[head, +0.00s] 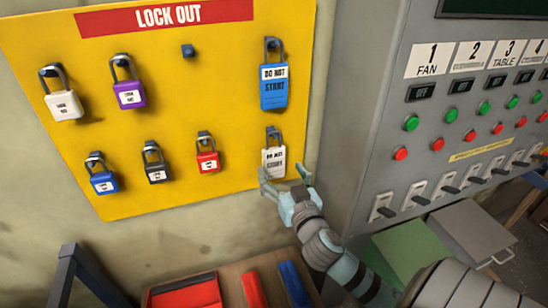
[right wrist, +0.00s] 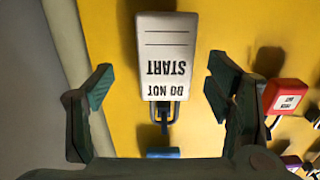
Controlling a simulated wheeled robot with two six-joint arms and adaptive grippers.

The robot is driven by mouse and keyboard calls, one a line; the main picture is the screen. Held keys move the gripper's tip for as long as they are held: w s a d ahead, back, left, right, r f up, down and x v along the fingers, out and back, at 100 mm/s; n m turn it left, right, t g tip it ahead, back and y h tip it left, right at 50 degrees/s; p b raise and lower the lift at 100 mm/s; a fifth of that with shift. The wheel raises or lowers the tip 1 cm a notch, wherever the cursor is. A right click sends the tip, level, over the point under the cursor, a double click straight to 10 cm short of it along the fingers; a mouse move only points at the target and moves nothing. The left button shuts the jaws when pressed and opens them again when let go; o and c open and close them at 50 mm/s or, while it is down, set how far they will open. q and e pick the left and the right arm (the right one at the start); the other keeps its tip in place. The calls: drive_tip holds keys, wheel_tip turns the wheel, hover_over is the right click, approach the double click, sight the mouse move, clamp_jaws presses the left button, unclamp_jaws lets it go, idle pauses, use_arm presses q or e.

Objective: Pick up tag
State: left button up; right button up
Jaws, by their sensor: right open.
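A white "DO NOT START" tag (head: 273,158) hangs from a hook at the lower right of the yellow lock-out board (head: 225,72). A blue "DO NOT START" tag (head: 273,88) hangs above it. My right gripper (head: 284,178) is open at the lower end of the white tag in the head view. In the right wrist view the white tag (right wrist: 166,55) appears upside down between the two spread fingers, with a visible gap on each side. My left gripper is not in view.
A red padlock (head: 207,155) hangs left of the white tag, with several other padlocks on the board. A grey control panel (head: 375,125) stands close on the right. Below are a wooden surface (head: 235,278), a red tray (head: 185,293) and a grey box (head: 472,235).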

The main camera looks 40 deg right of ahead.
sight(275, 164)
drive_tip(key=x, duration=0.2)
drive_tip(key=p+x, duration=0.1)
drive_tip(key=x, duration=0.1)
drive_tip(key=shift+w+a+r, duration=0.2)
drive_tip(key=shift+a+r, duration=0.05)
drive_tip(key=shift+w+f, duration=0.15)
drive_tip(key=c, duration=1.3)
